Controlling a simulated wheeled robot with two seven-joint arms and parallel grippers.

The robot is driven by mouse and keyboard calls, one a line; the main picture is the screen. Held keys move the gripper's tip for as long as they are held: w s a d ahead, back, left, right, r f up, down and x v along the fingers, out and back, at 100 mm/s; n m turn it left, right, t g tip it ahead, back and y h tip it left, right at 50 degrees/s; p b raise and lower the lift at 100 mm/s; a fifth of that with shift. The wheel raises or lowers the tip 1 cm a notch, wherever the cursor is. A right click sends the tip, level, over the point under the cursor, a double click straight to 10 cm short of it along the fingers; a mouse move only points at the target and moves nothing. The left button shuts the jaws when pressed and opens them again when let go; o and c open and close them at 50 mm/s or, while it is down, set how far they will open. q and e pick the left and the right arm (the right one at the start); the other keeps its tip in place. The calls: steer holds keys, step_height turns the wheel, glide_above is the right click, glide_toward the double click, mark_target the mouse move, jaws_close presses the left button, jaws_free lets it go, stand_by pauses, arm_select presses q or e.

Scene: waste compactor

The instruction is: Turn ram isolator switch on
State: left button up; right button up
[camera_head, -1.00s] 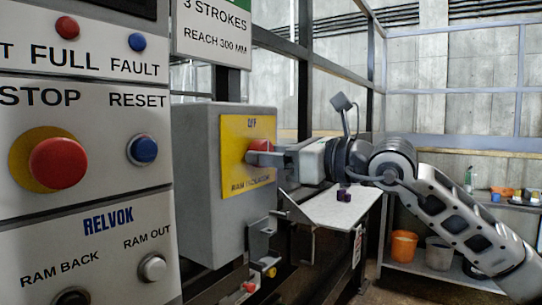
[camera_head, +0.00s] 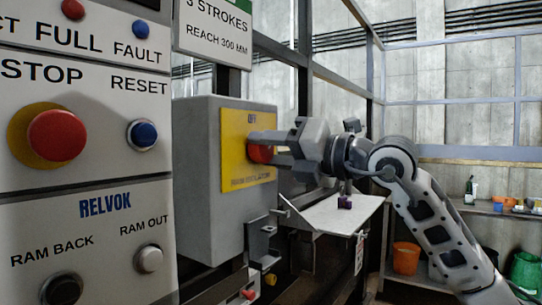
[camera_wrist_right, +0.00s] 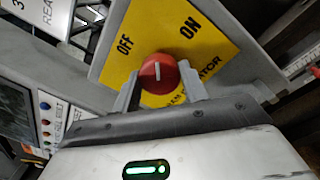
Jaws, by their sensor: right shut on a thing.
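The ram isolator switch is a red round knob (camera_head: 260,153) on a yellow plate (camera_head: 237,124) on the side of a grey box. In the right wrist view the knob (camera_wrist_right: 159,74) has a white line pointing up the picture, between the OFF and ON words on the tilted yellow plate (camera_wrist_right: 205,52). My right gripper (camera_head: 266,148) is shut on the knob, one finger on each side; in the wrist view its fingers (camera_wrist_right: 160,88) flank it. My left gripper is not in view.
A control panel (camera_head: 85,190) with a red stop button (camera_head: 57,135) and blue reset button (camera_head: 142,134) stands close on the left. A pale shelf (camera_head: 335,215) bearing a small purple block (camera_head: 345,202) lies below my right arm. Orange bucket (camera_head: 406,257) stands behind.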

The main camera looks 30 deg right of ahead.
steer(key=m, duration=0.4)
steer(key=shift+b, duration=0.3)
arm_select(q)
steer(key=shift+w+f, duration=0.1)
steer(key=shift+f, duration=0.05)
arm_select(e)
steer(key=shift+m+t+h, duration=0.3)
steer(key=shift+m+h, duration=0.1)
steer(key=shift+m, duration=1.6)
steer(key=o, duration=1)
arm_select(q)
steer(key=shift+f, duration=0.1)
arm_select(e)
steer(key=shift+s, duration=0.1)
arm_select(q)
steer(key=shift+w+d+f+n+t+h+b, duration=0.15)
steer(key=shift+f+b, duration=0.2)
steer(key=shift+b, duration=0.7)
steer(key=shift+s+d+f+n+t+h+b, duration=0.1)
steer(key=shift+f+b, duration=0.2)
steer(key=shift+b, duration=0.75)
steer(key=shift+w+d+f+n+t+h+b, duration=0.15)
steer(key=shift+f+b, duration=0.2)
steer(key=shift+b, duration=0.7)
arm_select(e)
steer(key=v, duration=1.6)
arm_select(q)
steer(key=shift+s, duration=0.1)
